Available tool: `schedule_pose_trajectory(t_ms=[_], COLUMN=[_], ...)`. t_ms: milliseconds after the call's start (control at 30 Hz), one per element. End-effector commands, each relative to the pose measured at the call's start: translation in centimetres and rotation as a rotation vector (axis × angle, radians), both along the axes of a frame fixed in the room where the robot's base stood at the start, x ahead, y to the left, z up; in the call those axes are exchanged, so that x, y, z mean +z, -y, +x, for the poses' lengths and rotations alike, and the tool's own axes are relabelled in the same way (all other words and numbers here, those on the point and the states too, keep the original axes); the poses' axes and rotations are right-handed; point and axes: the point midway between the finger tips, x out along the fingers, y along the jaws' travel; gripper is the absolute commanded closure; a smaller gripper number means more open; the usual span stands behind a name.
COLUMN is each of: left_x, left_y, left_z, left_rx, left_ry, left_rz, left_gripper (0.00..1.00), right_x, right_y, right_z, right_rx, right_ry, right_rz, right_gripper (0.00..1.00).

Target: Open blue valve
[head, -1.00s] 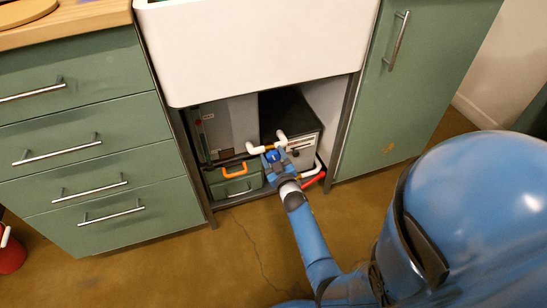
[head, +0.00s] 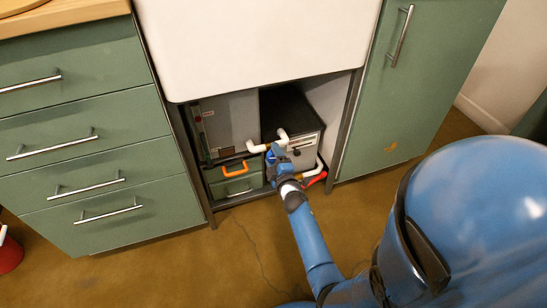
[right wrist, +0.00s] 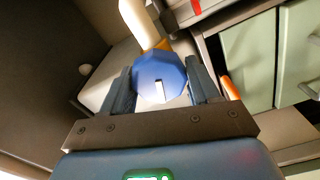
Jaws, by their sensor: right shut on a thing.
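The blue valve (right wrist: 160,80) is a faceted blue knob with a white mark, on a white pipe (right wrist: 138,22) with a brass-coloured fitting behind it. In the right wrist view my right gripper (right wrist: 163,92) has one finger on each side of the knob and is shut on it. The white mark points roughly up and down in that view. In the head view my right gripper (head: 275,155) reaches under the white sink to the pipe (head: 265,147), and its hand mostly hides the knob. My left gripper is not in view.
The white sink (head: 255,50) overhangs the opening. Inside are a grey box (head: 300,150), an orange handle (head: 235,170) and a red handle (head: 317,179). Green drawers (head: 85,150) stand left and a green cabinet door (head: 410,100) right.

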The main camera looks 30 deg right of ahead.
Motion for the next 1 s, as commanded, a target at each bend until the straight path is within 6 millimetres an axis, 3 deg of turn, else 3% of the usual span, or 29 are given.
schedule_pose_trajectory(t_ms=[433,1000], left_x=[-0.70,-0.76], left_y=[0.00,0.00], left_z=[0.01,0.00], left_rx=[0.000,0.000], left_ry=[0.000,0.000], left_rz=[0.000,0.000], left_gripper=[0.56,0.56], right_x=[-0.31,-0.31], right_y=[-0.10,-0.12], right_z=[-0.05,-0.05], right_rx=[0.002,0.002], right_ry=[-0.061,-0.071], right_rz=[-0.247,-0.285], right_gripper=[0.70,0.70])
